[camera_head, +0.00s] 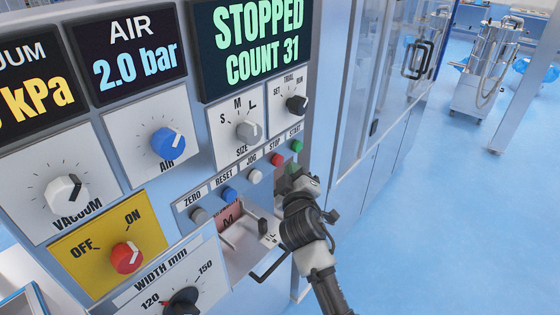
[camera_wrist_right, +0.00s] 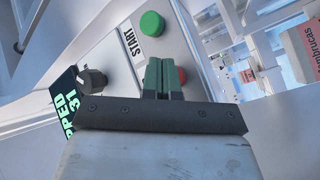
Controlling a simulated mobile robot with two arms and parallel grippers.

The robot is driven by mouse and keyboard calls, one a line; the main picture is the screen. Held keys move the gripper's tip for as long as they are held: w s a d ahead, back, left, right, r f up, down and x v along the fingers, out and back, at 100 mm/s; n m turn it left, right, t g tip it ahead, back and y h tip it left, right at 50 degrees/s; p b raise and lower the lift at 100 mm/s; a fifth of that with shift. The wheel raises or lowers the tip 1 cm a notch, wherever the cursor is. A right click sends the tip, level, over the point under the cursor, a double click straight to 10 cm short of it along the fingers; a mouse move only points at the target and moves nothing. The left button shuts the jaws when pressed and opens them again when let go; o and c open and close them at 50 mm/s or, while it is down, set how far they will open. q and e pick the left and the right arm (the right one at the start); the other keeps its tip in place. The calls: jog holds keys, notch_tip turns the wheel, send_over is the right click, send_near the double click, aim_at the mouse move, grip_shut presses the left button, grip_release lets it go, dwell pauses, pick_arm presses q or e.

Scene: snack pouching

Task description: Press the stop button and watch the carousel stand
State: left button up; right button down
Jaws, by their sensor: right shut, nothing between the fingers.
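The stop button (camera_head: 277,159) is a red push button in the panel's button row, between the pale jog button and the green start button (camera_head: 296,145). My right gripper (camera_head: 291,170) is shut and empty, close in front of the panel beside these buttons. In the right wrist view its fingers (camera_wrist_right: 164,64) are together, with the green start button (camera_wrist_right: 152,24) beyond them and the red stop button (camera_wrist_right: 181,75) partly hidden behind them. I cannot tell whether they touch it. The display (camera_head: 257,45) reads STOPPED, COUNT 31. The carousel cannot be made out. My left gripper is not in view.
The size knob (camera_head: 248,131) and the trial/run knob (camera_head: 297,104) are above the buttons. A small tray with a handle (camera_head: 268,266) juts out below them. A glazed cabinet (camera_head: 385,75) stands to the right. The blue floor (camera_head: 450,220) is clear at lower right.

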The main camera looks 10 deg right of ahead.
jog(key=s+d+p, duration=0.1)
jog(key=s, duration=0.1)
jog(key=s+d+p, duration=0.1)
jog(key=s+d, duration=0.1)
jog(key=shift+w, duration=0.1)
dwell(0.8)
